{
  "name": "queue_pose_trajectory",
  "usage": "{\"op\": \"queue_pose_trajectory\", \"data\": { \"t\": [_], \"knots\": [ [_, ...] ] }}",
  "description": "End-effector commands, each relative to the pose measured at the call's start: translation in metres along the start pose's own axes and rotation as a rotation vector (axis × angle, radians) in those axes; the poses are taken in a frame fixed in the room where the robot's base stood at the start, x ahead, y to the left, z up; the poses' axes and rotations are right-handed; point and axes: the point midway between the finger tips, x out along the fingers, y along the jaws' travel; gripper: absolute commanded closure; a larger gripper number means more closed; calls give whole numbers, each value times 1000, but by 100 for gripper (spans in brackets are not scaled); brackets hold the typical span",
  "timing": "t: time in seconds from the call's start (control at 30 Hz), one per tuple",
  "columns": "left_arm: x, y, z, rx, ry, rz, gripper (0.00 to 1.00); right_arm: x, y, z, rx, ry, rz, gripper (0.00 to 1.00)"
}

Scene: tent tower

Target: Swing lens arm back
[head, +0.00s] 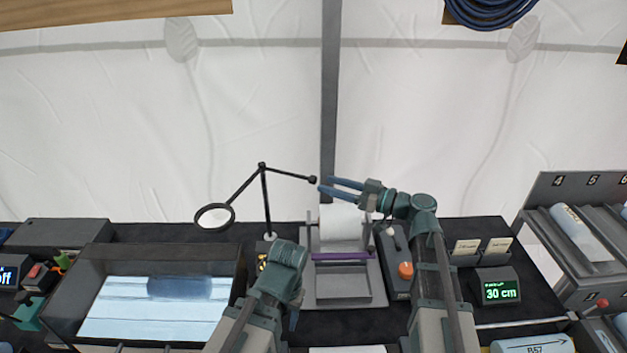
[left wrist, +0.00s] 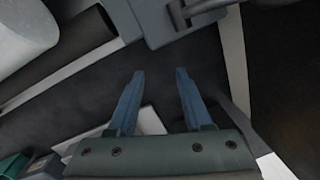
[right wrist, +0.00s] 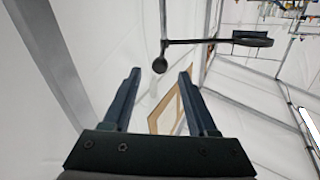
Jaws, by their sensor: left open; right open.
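The lens arm (head: 240,188) is a thin black bar on a black post, with a round lens (head: 214,217) at its left end and a dark knob (head: 312,179) at its right end. My right gripper (head: 325,186) is open, its fingertips pointing left just beside the knob. In the right wrist view the knob (right wrist: 160,70) lies in line with the gap between the fingertips, and the lens (right wrist: 253,39) is beyond it. I see no grip on it. My left gripper (left wrist: 160,74) is open and empty, pointing down low over the dark table; its fingers are mostly hidden in the head view.
A lit tray (head: 160,308) stands at the left. A grey holder with a white roll (head: 343,222) and a purple bar (head: 342,256) stands in the middle, beside a box with an orange knob (head: 405,270). A display reading 30 cm (head: 497,290) and a numbered rack (head: 577,190) are right.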

Motion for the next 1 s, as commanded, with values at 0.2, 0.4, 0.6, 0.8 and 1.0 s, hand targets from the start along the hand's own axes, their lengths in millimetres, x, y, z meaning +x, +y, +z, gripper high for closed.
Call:
{"op": "queue_pose_trajectory", "data": {
  "t": [0.2, 0.4, 0.6, 0.8, 1.0],
  "knots": [
    [0, 0, 0, 0, 0, 0, 50, 37, 0, 0, 0, 0, -2, 41],
    [0, 0, 0, 0, 0, 0, 50, 53, 0, 0, 0, 0, -1, 41],
    [0, 0, 0, 0, 0, 0, 50, 56, 0, 0, 0, 0, -1, 41],
    [0, 0, 0, 0, 0, 0, 50, 56, 0, 0, 0, 0, 0, 47],
    [0, 0, 0, 0, 0, 0, 50, 56, 0, 0, 0, 0, 0, 83]
  ]
}}
